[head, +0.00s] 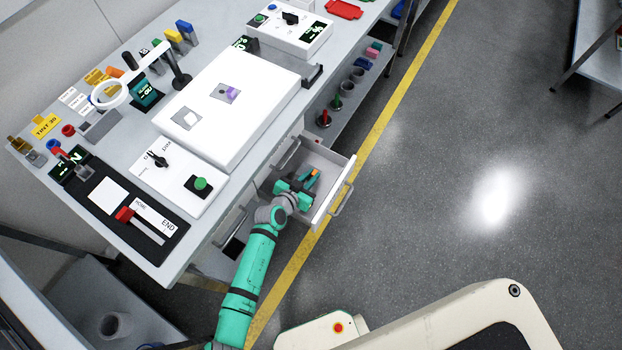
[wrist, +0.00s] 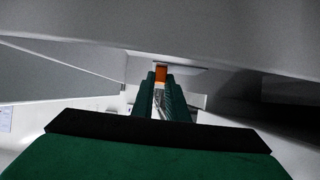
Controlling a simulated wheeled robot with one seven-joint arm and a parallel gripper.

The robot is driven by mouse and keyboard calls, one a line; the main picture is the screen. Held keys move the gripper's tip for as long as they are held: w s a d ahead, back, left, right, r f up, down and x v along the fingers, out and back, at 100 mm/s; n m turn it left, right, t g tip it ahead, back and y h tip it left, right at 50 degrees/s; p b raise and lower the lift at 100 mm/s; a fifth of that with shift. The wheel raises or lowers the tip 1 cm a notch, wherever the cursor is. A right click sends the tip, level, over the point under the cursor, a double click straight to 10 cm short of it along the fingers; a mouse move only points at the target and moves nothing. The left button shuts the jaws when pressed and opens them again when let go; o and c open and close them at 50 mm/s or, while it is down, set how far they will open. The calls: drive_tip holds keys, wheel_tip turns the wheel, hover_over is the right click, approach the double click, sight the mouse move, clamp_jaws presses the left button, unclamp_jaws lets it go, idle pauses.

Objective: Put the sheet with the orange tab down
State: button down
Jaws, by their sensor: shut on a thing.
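The sheet's orange tab (head: 312,179) shows at the tip of my gripper (head: 303,184) in the head view. In the wrist view the orange tab (wrist: 161,75) sits between the two green fingertips of my gripper (wrist: 161,82), which is shut on it. The sheet itself is mostly hidden by the fingers. My gripper is inside an open drawer (head: 341,164) at the table's side. Whether the sheet touches the drawer floor, I cannot tell.
The drawer walls stand close around my gripper. Above it is the table with a large white light panel (head: 257,78), a control box with a green button (head: 200,184) and a ring magnifier (head: 108,94). A shelf with red-topped items (head: 324,118) is beside the drawer.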

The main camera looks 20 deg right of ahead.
drive_tip(key=shift+w+d+f, duration=0.15)
drive_tip(key=shift+w+f, duration=0.1)
drive_tip(key=shift+f, duration=1.6)
drive_tip(key=c, duration=1.7)
unclamp_jaws()
drive_tip(key=shift+f, duration=0.1)
drive_tip(key=shift+c, duration=0.2)
drive_tip(key=v, duration=1.2)
drive_tip(key=shift+w, duration=0.15)
